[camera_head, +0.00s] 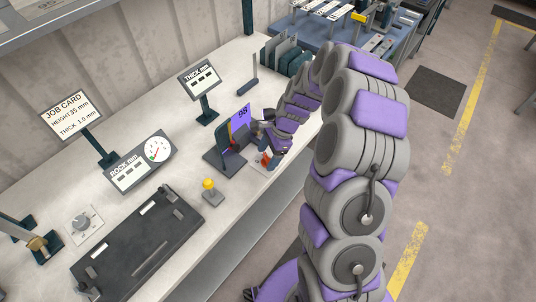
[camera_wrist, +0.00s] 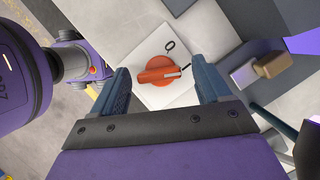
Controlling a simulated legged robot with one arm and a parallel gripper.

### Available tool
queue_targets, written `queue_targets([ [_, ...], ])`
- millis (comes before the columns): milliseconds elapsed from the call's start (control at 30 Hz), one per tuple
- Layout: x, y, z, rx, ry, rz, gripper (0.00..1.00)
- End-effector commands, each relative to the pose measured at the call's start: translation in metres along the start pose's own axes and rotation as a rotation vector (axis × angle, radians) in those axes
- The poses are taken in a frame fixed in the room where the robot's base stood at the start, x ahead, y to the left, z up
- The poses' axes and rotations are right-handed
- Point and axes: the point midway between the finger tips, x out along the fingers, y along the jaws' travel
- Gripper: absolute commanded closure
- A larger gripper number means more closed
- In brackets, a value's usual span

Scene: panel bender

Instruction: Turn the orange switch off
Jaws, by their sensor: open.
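The orange switch (camera_wrist: 158,70) is a round knob with a pale pointer line on a white square plate (camera_wrist: 150,42). In the wrist view its pointer aims right, toward a short dark stroke, and an "O" mark is on the plate above it. My gripper (camera_wrist: 160,67) is open, with one dark blue finger on each side of the knob. Gaps show between the fingers and the knob; I cannot tell the height above it. In the head view the orange switch (camera_head: 265,158) is partly hidden below my gripper (camera_head: 266,146).
A dark stand with a purple panel (camera_head: 238,127) is just left of my gripper. A yellow-topped button (camera_head: 209,184) stands nearer on the bench (camera_head: 240,203).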

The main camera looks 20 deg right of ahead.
Motion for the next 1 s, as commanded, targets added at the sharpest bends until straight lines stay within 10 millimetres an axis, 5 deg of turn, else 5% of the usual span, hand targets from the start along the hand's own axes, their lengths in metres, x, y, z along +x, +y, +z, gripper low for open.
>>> queue_targets([
  [167, -0.0002, -0.0001, 0.0000, 0.000, 0.000, 0.000, 0.23],
  [767, -0.0004, -0.0006, -0.0002, 0.001, 0.000, 0.000, 0.79],
  [1000, -0.0008, -0.0012, 0.0000, -0.019, 0.000, 0.008, 0.79],
])
